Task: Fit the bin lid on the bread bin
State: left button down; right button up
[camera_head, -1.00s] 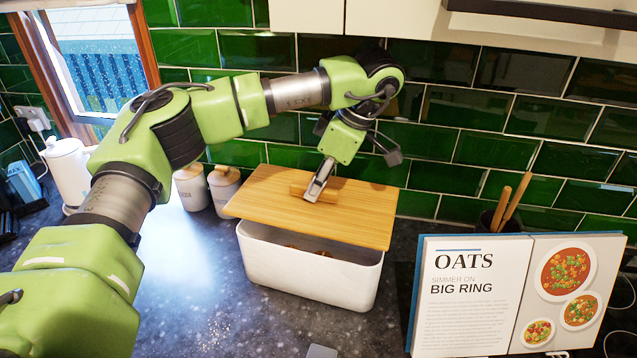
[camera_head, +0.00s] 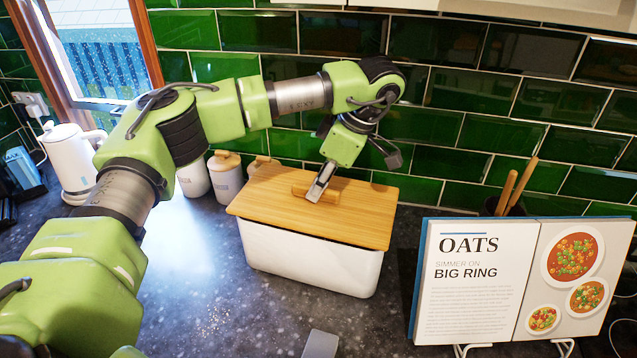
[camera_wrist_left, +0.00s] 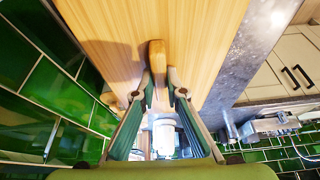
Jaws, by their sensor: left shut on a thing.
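The bin lid (camera_head: 345,219) is a flat wooden board with a wooden bar handle on top. My left gripper (camera_head: 318,190) is shut on that handle from above. In the left wrist view my left gripper (camera_wrist_left: 160,88) has its fingertips at the handle (camera_wrist_left: 157,60), with the lid (camera_wrist_left: 205,35) beneath. The bread bin (camera_head: 305,261) is a white box on the dark counter. The lid lies over its opening, roughly level, and no gap shows along the front. The lid hides the rim, so I cannot tell whether it is fully seated.
An open cookbook (camera_head: 480,285) on a stand is right of the bin. White canisters (camera_head: 226,178) stand behind left, with a white kettle (camera_head: 70,160) further left. The green tiled wall (camera_head: 440,165) is close behind. The counter (camera_head: 215,290) in front is mostly clear.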

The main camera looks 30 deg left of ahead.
pick_arm(q)
jog(key=shift+f+b, duration=0.35)
jog(key=shift+f, duration=0.3)
dwell(0.6)
jog(key=c, duration=2)
grip_release()
jog(key=shift+o, duration=0.2)
jog(key=v, duration=0.7)
jog(key=shift+d+r, duration=0.1)
jog(key=shift+r, duration=0.25)
jog(key=shift+f, duration=0.1)
